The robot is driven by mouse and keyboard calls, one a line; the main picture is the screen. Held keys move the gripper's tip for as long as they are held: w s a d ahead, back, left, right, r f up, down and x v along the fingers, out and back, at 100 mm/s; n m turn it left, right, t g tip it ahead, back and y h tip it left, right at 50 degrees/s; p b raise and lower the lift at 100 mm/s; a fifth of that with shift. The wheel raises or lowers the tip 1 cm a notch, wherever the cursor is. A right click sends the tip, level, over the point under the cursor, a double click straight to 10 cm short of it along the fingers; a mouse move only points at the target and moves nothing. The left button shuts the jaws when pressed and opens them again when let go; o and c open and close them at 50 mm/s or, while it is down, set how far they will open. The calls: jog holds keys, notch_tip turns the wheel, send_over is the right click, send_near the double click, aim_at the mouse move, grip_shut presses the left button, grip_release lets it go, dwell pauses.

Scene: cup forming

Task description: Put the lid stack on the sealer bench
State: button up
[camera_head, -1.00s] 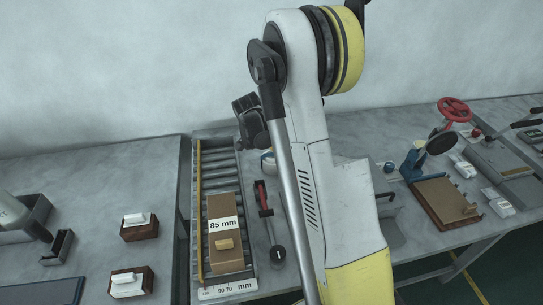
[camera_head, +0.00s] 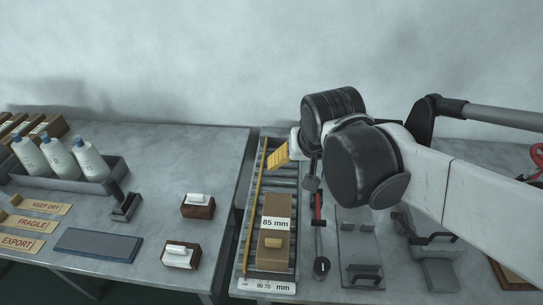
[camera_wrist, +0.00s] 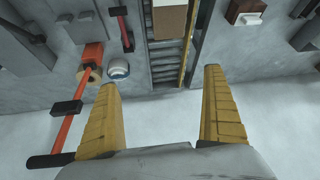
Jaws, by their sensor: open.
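My gripper (camera_head: 278,154) has yellow fingers and hangs over the far end of a roller conveyor in the head view. In the wrist view my gripper (camera_wrist: 160,80) is open, with nothing between its fingers. A small round white item with a dark rim (camera_wrist: 118,69) sits on the bench beside the rollers, near the left fingertip in that picture; I cannot tell whether it is the lid stack. No stack of lids is clearly recognisable. My arm hides much of the right-hand bench (camera_head: 300,205), and I cannot tell which surface is the sealer bench.
A brown block marked 85 mm (camera_head: 274,245) lies on the roller conveyor (camera_head: 254,215). A red-handled tool (camera_head: 318,225) lies beside it. The left bench (camera_head: 150,160) holds bottles in a grey tray (camera_head: 98,186), signs and two brown blocks with white tops. A wall stands behind.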

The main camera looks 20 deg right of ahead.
jog(key=s+a+n+t+y, duration=0.1)
jog(key=s+a+n, duration=0.2)
jog(key=s+a, duration=0.2)
jog(key=shift+s+f+n, duration=0.3)
jog(key=shift+s, duration=0.7)
jog(key=shift+f, duration=0.2)
